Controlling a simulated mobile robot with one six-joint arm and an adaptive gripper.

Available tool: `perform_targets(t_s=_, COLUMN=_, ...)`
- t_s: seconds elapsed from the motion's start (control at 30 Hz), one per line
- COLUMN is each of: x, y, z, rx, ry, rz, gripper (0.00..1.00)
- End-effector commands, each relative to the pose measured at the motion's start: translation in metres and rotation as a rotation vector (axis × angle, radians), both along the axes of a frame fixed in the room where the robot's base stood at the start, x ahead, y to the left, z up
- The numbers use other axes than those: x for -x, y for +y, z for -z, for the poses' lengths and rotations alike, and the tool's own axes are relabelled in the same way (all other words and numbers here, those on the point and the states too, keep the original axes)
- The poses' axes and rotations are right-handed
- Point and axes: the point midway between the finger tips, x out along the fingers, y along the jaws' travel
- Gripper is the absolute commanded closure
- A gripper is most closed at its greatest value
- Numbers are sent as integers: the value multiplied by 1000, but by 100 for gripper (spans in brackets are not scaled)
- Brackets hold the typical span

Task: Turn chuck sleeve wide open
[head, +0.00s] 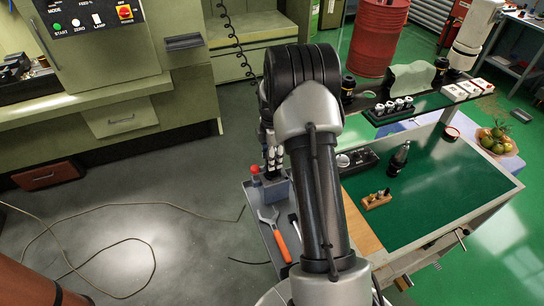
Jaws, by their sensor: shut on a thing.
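My gripper (271,165) points down at the left end of the cart, partly hidden behind my own arm. It is shut on the chuck sleeve, just above a grey-blue fixture block. The sleeve is covered by the fingers and the arm, so how far the chuck is open cannot be told.
A red-knobbed lever (255,169) stands close left of the gripper. The green cart top (450,200) holds a dark tool holder (399,158) and a small wooden block (376,201). A raised shelf with white boxes (454,92) stands behind.

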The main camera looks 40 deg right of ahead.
Motion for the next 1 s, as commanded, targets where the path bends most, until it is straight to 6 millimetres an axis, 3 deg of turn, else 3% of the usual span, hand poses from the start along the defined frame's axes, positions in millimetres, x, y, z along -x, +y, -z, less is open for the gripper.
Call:
perform_targets(t_s=0.3, x=1, y=0, z=1, rx=0, ry=2, rz=-111, gripper=83)
perform_targets(t_s=0.8, x=1, y=0, z=1, rx=0, ry=2, rz=-129, gripper=83)
perform_targets(t_s=0.83, x=1, y=0, z=1, rx=0, ry=2, rz=-129, gripper=59)
perform_targets(t_s=1.0, x=1, y=0, z=1, rx=0, ry=2, rz=-128, gripper=48)
